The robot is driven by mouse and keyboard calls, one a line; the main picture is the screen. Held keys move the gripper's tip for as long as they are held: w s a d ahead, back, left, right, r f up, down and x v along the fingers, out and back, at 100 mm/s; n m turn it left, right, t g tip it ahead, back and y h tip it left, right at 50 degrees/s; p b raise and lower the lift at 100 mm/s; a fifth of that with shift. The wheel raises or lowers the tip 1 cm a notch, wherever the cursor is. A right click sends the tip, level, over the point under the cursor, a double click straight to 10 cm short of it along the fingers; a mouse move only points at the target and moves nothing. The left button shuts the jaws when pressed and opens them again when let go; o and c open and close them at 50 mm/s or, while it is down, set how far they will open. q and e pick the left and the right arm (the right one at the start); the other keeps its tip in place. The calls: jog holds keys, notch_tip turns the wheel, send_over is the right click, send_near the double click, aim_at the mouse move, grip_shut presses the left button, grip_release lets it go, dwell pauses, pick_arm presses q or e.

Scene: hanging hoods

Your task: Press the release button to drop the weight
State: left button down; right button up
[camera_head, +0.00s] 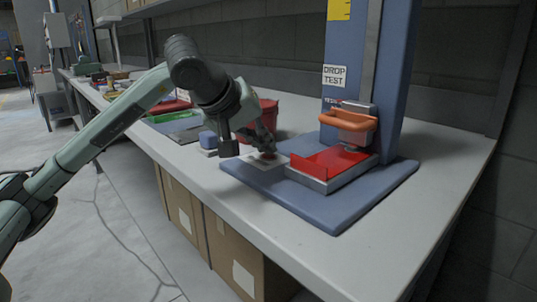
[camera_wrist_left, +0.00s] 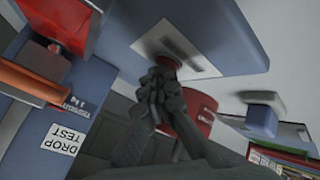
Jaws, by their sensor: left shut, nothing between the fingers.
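The blue drop-test stand (camera_head: 378,60) rises at the right of the bench. A weight with an orange handle (camera_head: 347,121) sits on its rail, above a red tray (camera_head: 328,164). A pale plate (camera_head: 262,168) lies on the blue base, left of the tray. The plate and part of a red button (camera_wrist_left: 168,59) show in the left wrist view. My left gripper (camera_head: 267,153) is shut and empty, pointing down over the plate. Its fingertips, also in the wrist view (camera_wrist_left: 160,77), are at the button and partly hide it; I cannot tell whether they touch it. My right gripper is not in view.
A red bin (camera_head: 268,114) stands just behind my left gripper. A small blue-and-white object (camera_head: 208,142) and a green tray (camera_head: 172,118) lie farther left. The bench (camera_head: 437,160) is clear to the right of the stand. Cardboard boxes (camera_head: 228,255) stand under it.

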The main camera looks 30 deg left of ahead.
aim_at(266, 156)
pick_arm(q)
jog(key=shift+r+p, duration=0.7)
jog(key=shift+r, duration=0.05)
notch_tip(266, 156, up, 5)
jog(key=p, duration=0.4)
dwell(0.9)
